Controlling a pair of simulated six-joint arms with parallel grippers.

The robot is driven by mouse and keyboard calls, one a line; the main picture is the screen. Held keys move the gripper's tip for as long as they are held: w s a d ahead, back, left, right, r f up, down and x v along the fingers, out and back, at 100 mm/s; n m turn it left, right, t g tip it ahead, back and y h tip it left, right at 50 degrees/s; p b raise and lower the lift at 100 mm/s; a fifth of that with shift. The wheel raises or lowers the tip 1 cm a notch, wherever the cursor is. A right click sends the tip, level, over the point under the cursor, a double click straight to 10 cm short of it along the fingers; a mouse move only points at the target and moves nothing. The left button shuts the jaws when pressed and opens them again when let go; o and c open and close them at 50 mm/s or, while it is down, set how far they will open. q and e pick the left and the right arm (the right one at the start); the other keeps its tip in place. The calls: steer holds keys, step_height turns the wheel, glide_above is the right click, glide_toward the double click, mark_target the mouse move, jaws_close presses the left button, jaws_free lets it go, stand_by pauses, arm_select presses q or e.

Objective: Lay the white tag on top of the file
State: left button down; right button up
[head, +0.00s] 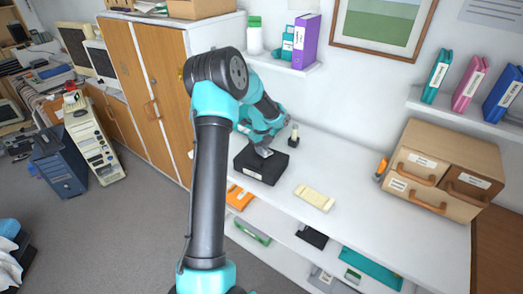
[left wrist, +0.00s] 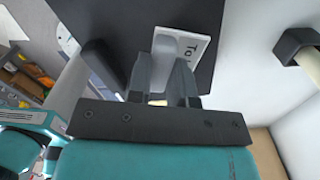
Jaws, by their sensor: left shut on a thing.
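My left gripper (head: 263,149) is over a black box-like file (head: 258,168) with a small white label on its front, on the white counter. In the left wrist view the gripper (left wrist: 170,82) is shut on the white tag (left wrist: 199,47), gripping its grey raised grip. The tag has dark lettering starting "To". The black file (left wrist: 125,20) spreads beneath and around the tag in that view. Whether the tag touches the file's top or hangs just above it, I cannot tell. My right gripper is not in view.
A small black holder with a cream piece (head: 293,136) stands behind the file. A cream block (head: 315,198) lies to the right on the counter (head: 350,180). Open counter lies between.

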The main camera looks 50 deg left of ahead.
arm_select(q)
steer(key=shift+f, duration=0.5)
steer(key=shift+f, duration=0.15)
steer(key=c, duration=1)
jaws_free()
step_height(320, 180, up, 12)
steer(key=shift+r, duration=0.15)
